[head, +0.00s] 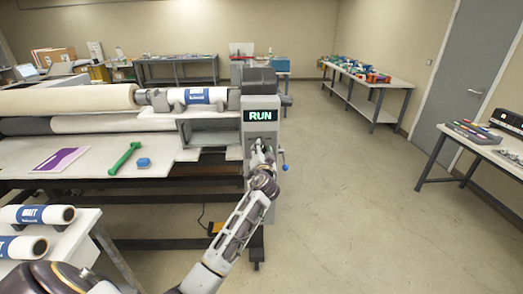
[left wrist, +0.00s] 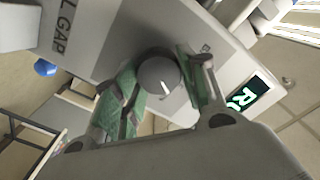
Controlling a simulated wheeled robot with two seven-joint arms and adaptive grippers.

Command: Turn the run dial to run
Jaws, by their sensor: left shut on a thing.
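The run dial (left wrist: 158,74) is a round grey knob with a white pointer line on the laminator's grey end panel (left wrist: 105,40). My left gripper (left wrist: 160,82) has its green-padded fingers on both sides of the dial and is shut on it. In the head view my left gripper (head: 262,153) is at the panel just below the display (head: 260,115) and hides the dial. The display reads RUN in green letters; part of it also shows in the left wrist view (left wrist: 247,94). My right gripper is in neither view.
A blue-knobbed handle (head: 284,167) sticks out right of the panel. A side table with labelled rolls (head: 38,214) stands front left.

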